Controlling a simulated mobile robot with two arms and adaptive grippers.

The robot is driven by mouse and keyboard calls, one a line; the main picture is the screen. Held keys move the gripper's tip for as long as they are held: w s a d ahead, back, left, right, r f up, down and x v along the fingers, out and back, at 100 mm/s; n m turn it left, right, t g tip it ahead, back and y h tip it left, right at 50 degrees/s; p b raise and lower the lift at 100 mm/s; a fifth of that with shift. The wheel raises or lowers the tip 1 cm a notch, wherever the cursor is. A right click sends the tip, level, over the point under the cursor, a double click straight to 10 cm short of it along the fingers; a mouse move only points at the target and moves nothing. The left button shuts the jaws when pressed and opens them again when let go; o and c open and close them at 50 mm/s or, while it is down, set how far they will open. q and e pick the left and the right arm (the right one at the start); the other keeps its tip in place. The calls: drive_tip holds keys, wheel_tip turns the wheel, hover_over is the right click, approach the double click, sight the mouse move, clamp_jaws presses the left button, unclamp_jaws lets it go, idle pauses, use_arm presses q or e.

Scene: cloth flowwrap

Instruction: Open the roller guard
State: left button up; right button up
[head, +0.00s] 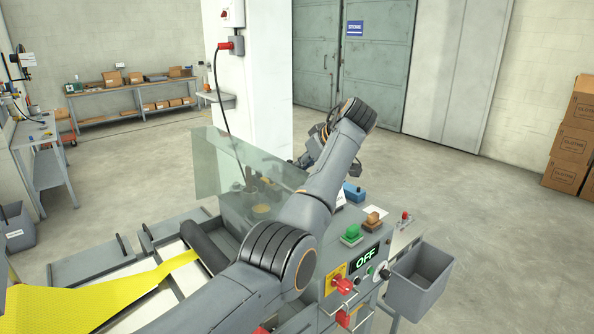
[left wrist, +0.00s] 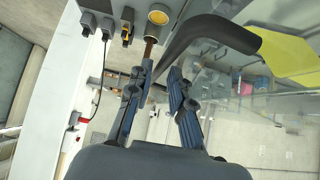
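The roller guard (head: 225,165) is a clear greenish panel that stands up over the machine, left of my left arm. It also shows in the left wrist view (left wrist: 235,75) as see-through sheets on the right. A dark roller (head: 203,245) lies below it, beside a yellow web (head: 100,290). My left gripper (left wrist: 160,75) is open, with nothing seen between its fingers. A dark bent bar (left wrist: 205,33) is just right of and beyond the fingertips. In the head view the gripper is partly hidden behind my arm, right of the guard. My right gripper is not in view.
The machine's panel has a green button (head: 351,236), an orange button (head: 374,219), a display reading OFF (head: 366,258) and a red switch (head: 342,286). A grey bin (head: 419,283) hangs at its right. A white pillar (head: 262,90) stands behind. The floor at right is clear up to stacked boxes (head: 574,140).

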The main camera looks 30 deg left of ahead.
use_arm(q)
drive_tip(key=v, duration=0.8)
drive_tip(key=shift+s+d+r, duration=0.1)
drive_tip(key=shift+r, duration=0.1)
